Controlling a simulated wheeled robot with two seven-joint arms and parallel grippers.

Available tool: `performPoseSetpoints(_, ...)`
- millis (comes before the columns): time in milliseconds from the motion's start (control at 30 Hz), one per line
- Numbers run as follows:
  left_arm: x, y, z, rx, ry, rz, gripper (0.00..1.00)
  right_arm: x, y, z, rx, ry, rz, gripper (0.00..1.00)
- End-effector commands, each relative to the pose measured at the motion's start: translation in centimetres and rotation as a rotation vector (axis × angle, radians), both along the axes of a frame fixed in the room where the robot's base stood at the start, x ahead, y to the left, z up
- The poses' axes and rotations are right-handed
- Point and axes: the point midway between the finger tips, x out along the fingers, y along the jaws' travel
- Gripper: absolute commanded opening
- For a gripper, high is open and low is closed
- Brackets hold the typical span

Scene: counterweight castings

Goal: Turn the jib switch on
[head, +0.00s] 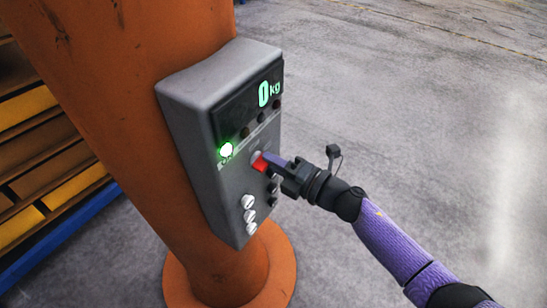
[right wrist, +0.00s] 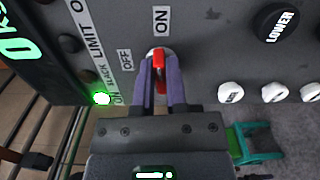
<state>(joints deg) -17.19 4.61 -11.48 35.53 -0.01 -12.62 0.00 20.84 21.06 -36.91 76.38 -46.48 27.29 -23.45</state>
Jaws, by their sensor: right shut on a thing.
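The jib switch is a red lever (head: 259,164) on the face of a grey control box (head: 203,108). My right gripper (head: 267,162) is shut on it. In the right wrist view the red lever (right wrist: 160,72) stands between my two purple fingers and lines up with the ON label (right wrist: 161,20). The OFF label (right wrist: 126,60) is to its left. The fingers hide part of the lever's sides. My left gripper is not in view.
The box is fixed to an orange column (head: 120,70). Its display (head: 268,94) reads 0 kg and a green lamp (head: 226,150) is lit. White knobs (head: 248,202) and a black LOWER knob (right wrist: 284,25) are close to the switch. Shelving (head: 40,165) stands left; open floor lies right.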

Motion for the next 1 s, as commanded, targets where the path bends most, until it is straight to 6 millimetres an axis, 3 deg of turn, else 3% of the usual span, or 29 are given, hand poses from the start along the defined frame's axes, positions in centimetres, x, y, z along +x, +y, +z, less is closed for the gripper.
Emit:
performPoseSetpoints(300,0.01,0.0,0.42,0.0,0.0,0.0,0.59,0.0,-0.01,-0.14,0.067,0.094,0.0,0.0)
performPoseSetpoints(867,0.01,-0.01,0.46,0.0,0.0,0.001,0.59,-0.01,-0.03,-0.23,0.082,0.117,0.0,0.0)
performPoseSetpoints(900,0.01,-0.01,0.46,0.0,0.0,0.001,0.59,-0.01,-0.03,-0.23,0.082,0.117,0.0,0.2)
performPoseSetpoints(1000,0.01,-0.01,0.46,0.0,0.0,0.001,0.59,-0.01,-0.03,-0.23,0.082,0.116,0.0,0.42)
